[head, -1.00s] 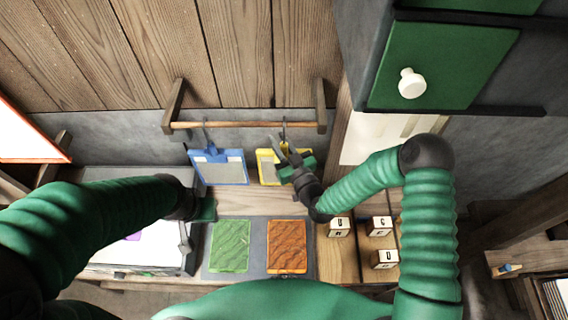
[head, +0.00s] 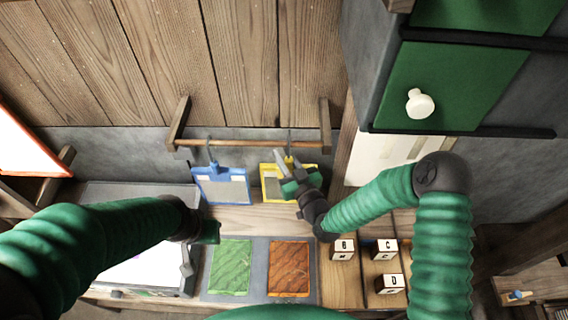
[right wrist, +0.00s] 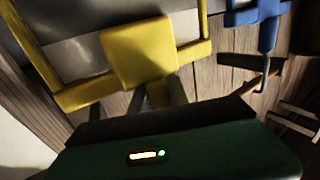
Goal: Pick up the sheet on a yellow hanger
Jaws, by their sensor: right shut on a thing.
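The yellow hanger (head: 268,180) with its grey sheet (head: 275,187) hangs below the wooden rail at the back, right of the blue hanger. My right gripper (head: 284,168) is at the top of the yellow hanger and partly covers it. In the right wrist view the yellow hanger's wide middle piece (right wrist: 138,50) is right at the fingers, and the gripper is shut on it. My left gripper (head: 210,232) is low on the left, near the white-topped box; its fingers are too hidden to tell their state.
A blue hanger (head: 220,172) with a sheet hangs on the same wooden rail (head: 250,143). Green (head: 231,268) and orange (head: 289,268) panels lie on the bench below. Lettered blocks (head: 384,249) stand at the right. A green cabinet (head: 450,85) overhangs the upper right.

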